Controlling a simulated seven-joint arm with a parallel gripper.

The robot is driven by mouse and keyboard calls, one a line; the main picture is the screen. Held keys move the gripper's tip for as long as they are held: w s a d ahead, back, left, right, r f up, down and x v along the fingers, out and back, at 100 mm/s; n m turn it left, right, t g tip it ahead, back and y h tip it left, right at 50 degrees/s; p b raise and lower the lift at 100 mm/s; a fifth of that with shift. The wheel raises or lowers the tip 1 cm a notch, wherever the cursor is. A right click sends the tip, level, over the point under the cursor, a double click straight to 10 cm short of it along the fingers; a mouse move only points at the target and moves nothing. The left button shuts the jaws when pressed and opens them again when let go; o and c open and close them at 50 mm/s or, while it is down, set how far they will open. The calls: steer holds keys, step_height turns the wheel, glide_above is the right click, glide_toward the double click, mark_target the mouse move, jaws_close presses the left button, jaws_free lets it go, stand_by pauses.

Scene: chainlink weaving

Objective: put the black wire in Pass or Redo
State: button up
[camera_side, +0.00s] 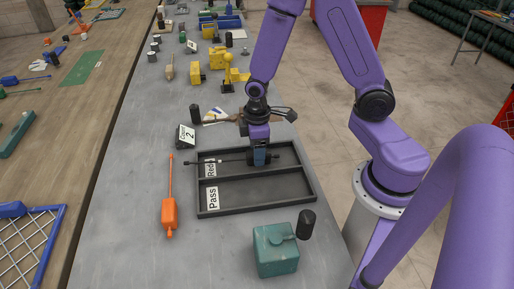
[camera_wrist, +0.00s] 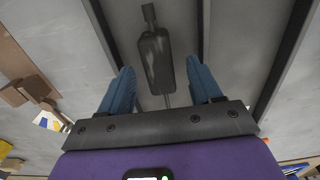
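The black wire (camera_wrist: 156,58) has a dark thick body and a thin rod. In the wrist view it lies in one tray compartment, between two walls. The near compartment, labelled Pass (camera_side: 212,197), is empty. My gripper (camera_side: 259,162) is low over the Redo compartment. In the wrist view its blue fingers (camera_wrist: 162,88) stand apart, with the wire's thin rod between them and gaps on both sides.
The dark tray (camera_side: 262,206) lies on the grey bench. An orange tool (camera_side: 169,212) lies left of it. A teal container (camera_side: 275,252) and a black cylinder (camera_side: 306,225) stand in front. A number-2 sign (camera_side: 186,136) and another black cylinder (camera_side: 195,113) stand behind.

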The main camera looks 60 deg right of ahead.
step_height(320, 180, up, 17)
steer(key=shift+r, duration=0.2)
stand_by(0.8)
steer(key=shift+s, duration=0.1)
steer(key=s+a+f+n, duration=0.1)
steer(key=s+a, duration=0.1)
steer(key=s, duration=0.7)
steer(key=s+a+n, duration=0.1)
steer(key=s+n, duration=0.1)
steer(key=s, duration=0.7)
steer(key=shift+a+f+n, duration=0.3)
steer(key=shift+a+f, duration=0.05)
steer(key=shift+a, duration=0.05)
stand_by(0.7)
